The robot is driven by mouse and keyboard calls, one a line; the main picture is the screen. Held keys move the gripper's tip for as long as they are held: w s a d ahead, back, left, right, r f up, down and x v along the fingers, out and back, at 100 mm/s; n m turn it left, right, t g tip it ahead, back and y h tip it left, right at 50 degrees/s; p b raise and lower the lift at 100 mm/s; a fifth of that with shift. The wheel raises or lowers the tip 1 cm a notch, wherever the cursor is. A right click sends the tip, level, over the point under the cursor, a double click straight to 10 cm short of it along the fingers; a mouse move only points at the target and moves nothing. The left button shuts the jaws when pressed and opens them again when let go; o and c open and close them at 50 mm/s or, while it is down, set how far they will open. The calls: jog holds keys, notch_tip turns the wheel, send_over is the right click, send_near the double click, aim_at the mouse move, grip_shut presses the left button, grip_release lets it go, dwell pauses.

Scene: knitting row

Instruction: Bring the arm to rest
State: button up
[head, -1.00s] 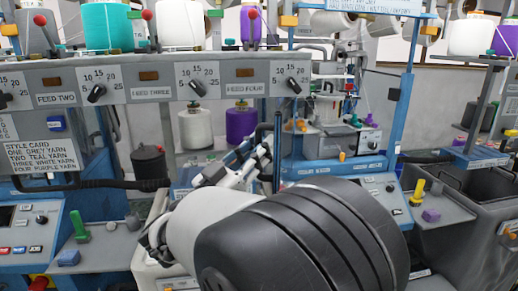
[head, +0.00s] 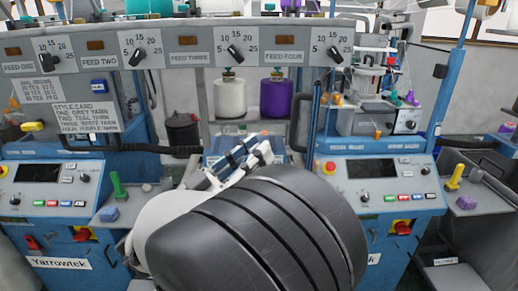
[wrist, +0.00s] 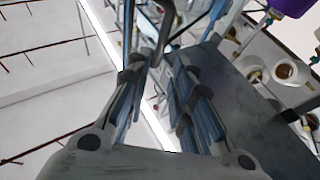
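My arm (head: 275,215) fills the lower middle of the head view, with its dark, banded link nearest the camera. My gripper (head: 250,150) shows small beyond it, in front of the machine row and below the white and purple cones. In the wrist view my gripper (wrist: 158,75) has its two padded fingers apart, with bright background in the gap. I see nothing held between them. The arm hides part of the machine front and floor.
Control panels stand left (head: 50,190) and right (head: 375,185). A feed rail (head: 190,48) crosses above. White (head: 229,97) and purple (head: 276,96) cones stand on a shelf behind my gripper. A green-handled peg (head: 117,185) stands at left, a yellow one (head: 455,177) at right.

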jog(key=w+d+r+n+t+y, duration=0.2)
jog(key=w+r+n+t+y, duration=0.25)
jog(key=w+y, duration=0.55)
jog(key=s+d+f+n+g+y, duration=0.1)
jog(key=s+d+f+g+y, duration=0.1)
jog(key=s+d+f+g, duration=0.2)
jog(key=s+d+f+n+g+y, duration=0.2)
jog(key=s+f, duration=0.8)
jog(key=s, duration=0.8)
jog(key=s+d+f+n+g+y, duration=0.2)
jog(key=s+d+f+g, duration=0.5)
jog(key=s, duration=0.5)
jog(key=shift+f+g+y, duration=0.15)
jog(key=shift+g+y, duration=0.4)
jog(key=shift+y, duration=0.25)
